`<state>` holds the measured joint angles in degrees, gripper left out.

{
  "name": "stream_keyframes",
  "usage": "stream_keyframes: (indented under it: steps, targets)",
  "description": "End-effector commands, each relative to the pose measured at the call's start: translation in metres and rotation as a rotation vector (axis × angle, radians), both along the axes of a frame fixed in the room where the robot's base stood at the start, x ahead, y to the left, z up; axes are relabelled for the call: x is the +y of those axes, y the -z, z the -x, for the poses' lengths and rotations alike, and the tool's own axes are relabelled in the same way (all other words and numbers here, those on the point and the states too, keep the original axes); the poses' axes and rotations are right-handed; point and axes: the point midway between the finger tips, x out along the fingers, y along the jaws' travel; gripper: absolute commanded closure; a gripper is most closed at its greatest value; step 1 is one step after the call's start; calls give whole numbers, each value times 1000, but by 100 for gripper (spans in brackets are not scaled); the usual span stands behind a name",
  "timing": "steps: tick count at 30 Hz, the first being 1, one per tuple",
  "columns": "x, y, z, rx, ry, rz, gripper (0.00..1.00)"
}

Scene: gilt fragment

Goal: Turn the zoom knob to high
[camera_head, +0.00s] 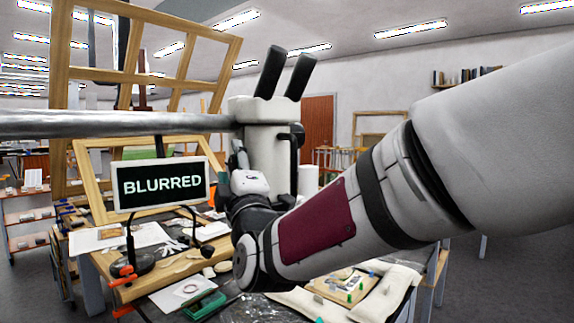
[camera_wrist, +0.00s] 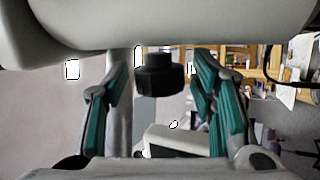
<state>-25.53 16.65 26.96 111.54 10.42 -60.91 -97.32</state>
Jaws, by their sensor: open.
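The microscope (camera_head: 268,135) is a white body with two black eyepieces, held on a horizontal metal bar. A black round knob (camera_wrist: 160,78) shows in the wrist view, sticking out below a pale body. No marks on it are legible, so its setting cannot be told. My gripper (camera_wrist: 160,68) is open, with one teal-padded finger on each side of the knob and a visible gap on both sides. In the head view my gripper (camera_head: 240,165) is at the microscope's lower left, its fingers mostly hidden. A small screen (camera_head: 163,184) reads "BLURRED".
The metal bar (camera_head: 110,124) runs left from the microscope. A wooden frame (camera_head: 145,50) stands behind it. The workbench (camera_head: 160,285) below is crowded with papers, tools, a green box (camera_head: 203,304) and a pale cushion (camera_head: 387,300).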

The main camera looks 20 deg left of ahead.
Motion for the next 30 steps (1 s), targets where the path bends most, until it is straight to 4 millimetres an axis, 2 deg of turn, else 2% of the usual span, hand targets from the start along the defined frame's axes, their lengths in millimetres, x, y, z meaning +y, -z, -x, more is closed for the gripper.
stream_keyframes:
  steps: [1,7,20,30]
  targets:
    - [0,0,0,0,0,0,51]
    - [0,0,0,0,0,0,96]
    - [0,4,-1,-20,-2,-27,96]
    - [1,8,-2,-103,-1,-137,96]
